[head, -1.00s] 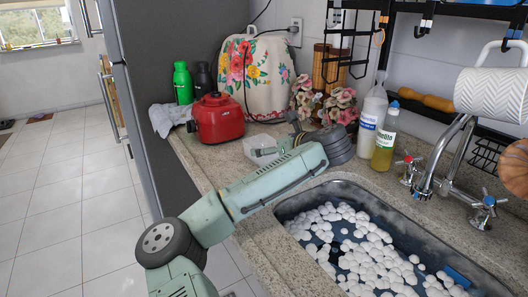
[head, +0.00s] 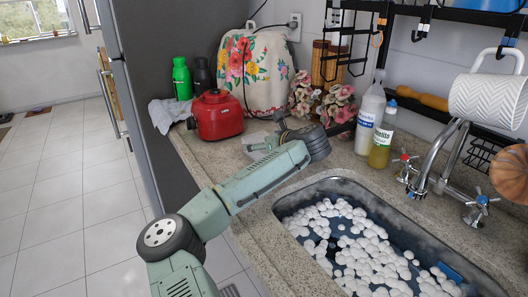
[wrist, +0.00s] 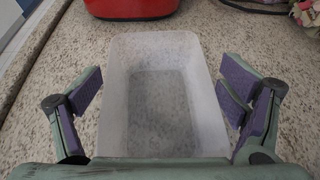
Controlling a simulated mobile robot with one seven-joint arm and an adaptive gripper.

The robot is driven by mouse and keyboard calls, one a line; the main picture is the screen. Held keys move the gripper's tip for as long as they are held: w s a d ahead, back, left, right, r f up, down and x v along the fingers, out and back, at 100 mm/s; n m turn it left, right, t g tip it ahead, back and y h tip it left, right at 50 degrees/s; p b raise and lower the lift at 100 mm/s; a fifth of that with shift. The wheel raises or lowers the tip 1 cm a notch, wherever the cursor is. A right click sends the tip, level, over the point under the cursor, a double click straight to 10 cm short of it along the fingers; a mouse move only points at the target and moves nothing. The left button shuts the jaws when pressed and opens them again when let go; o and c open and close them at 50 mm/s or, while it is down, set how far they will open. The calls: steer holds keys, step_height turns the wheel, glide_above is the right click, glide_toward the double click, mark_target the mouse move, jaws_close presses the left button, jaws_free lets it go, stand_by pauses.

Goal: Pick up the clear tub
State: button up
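The clear tub (wrist: 160,95) is an empty, see-through rectangular container standing upright on the speckled counter. In the wrist view it lies in the middle, between the two purple-padded fingers of my gripper (wrist: 161,92). The fingers are spread wide, one on each side, with a gap to the tub walls. The near end of the tub is hidden by my gripper body. In the head view the tub (head: 256,138) is mostly hidden behind my gripper (head: 263,143), and only a pale part shows.
A red container (head: 216,116) stands just behind the tub. Green (head: 182,79) and dark bottles stand behind it, near a grey cloth (head: 170,111). A floral-covered item (head: 254,72) and flowers are at the back. The sink (head: 345,235) with white pieces lies to the right.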

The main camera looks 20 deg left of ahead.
steer(key=c, duration=0.9)
steer(key=shift+f, duration=0.1)
